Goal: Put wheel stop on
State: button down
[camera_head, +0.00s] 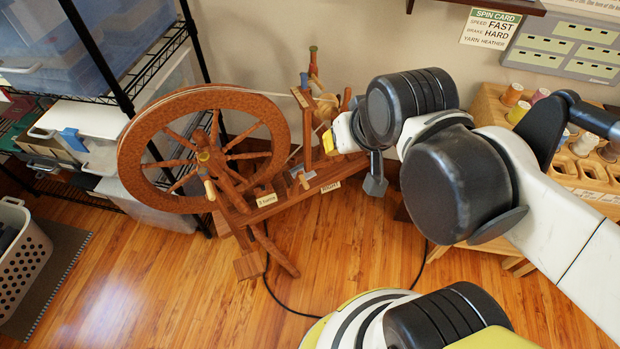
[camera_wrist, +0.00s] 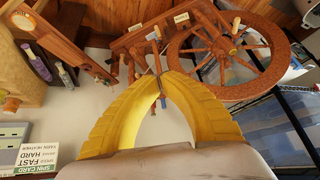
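The wooden spinning wheel (camera_head: 273,103) stands on the floor; it also shows, upside down, in the wrist view (camera_wrist: 285,45). Its base carries two small labels (camera_head: 267,199), (camera_head: 330,186), and small metal parts (camera_head: 304,180) sit near the right one. I cannot tell which part is the wheel stop. My yellow gripper (camera_head: 328,140) is just right of the wheel's upright post (camera_head: 306,125). In the wrist view its fingertips (camera_wrist: 165,75) meet, with nothing visibly held.
A wire shelf with bins (camera_head: 95,100) stands close on the left. A rack of thread spools (camera_head: 517,112) is on the right. A spin card (camera_head: 490,28) hangs on the wall. A cord (camera_head: 285,305) crosses the floor. Floor in front is mostly clear, with a white basket (camera_head: 20,255) at left.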

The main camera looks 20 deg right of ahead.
jog(key=w+d+f+m+g+y+p, duration=0.1)
jog(key=w+d+f+m+g+p, duration=0.25)
jog(key=w, duration=0.65)
jog(key=w+d+f+m+g, duration=0.15)
jog(key=w+f+m, duration=0.35)
jog(key=w, duration=0.5)
jog(key=w+d+f+m+y, duration=0.1)
jog(key=f+m, duration=0.1)
jog(key=f, duration=0.6)
jog(key=w+d+f+m+g+p, duration=0.1)
jog(key=d+f+m, duration=0.1)
jog(key=f, duration=0.7)
jog(key=w+d+f+m+g+y+p, duration=0.1)
jog(key=w+d+f+m, duration=0.1)
jog(key=f, duration=0.6)
jog(key=shift+d+f+m+y, duration=0.15)
jog(key=shift+f+m+y, duration=0.2)
jog(key=shift+m, duration=0.4)
